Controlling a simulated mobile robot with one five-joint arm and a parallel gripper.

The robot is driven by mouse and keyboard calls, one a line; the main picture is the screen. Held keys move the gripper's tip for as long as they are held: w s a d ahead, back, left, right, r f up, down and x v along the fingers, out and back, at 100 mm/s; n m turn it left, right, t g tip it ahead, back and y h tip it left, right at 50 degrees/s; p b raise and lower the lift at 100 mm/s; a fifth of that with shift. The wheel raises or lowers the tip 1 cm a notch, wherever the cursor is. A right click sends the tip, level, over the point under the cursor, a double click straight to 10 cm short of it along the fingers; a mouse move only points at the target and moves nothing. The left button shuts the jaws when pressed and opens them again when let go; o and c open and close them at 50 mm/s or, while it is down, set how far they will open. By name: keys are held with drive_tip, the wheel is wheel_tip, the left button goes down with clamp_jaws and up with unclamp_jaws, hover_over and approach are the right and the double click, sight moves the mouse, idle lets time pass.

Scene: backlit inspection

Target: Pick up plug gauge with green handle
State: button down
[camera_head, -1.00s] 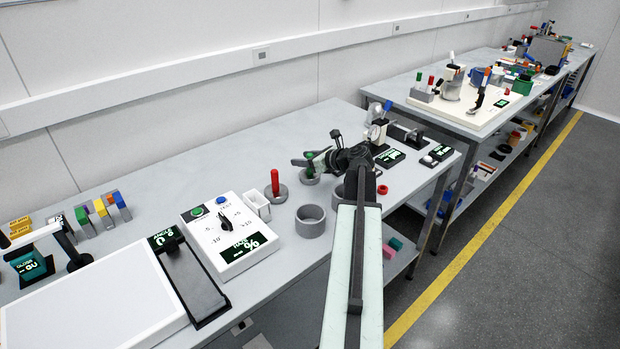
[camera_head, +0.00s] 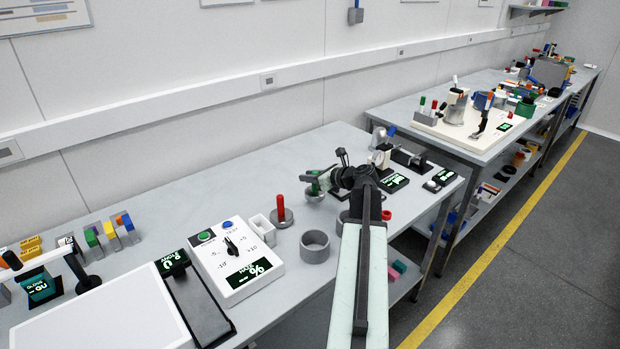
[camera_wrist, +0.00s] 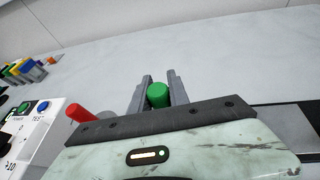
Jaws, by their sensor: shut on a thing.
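The plug gauge with the green handle (camera_wrist: 158,95) shows in the wrist view between my two grey fingers, which are closed on it. In the head view the green handle (camera_head: 312,187) is partly hidden by my gripper (camera_head: 322,181), beyond the red-handled gauge. A grey round base or ring (camera_head: 315,196) shows just under it. I cannot tell whether the gauge is clear of its base. The gauge's lower part is hidden in the wrist view.
The red-handled gauge (camera_head: 281,212) stands to the left, also in the wrist view (camera_wrist: 80,114). A grey ring (camera_head: 315,246) and a white panel with a dial (camera_head: 236,262) are nearer. A dark display (camera_head: 393,183) lies to the right. The bench behind is fairly clear.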

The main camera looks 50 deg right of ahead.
drive_tip(key=s+d+r, duration=0.2)
drive_tip(key=s+d, duration=0.9)
drive_tip(key=shift+s+p, duration=0.3)
drive_tip(key=shift+s, duration=0.1)
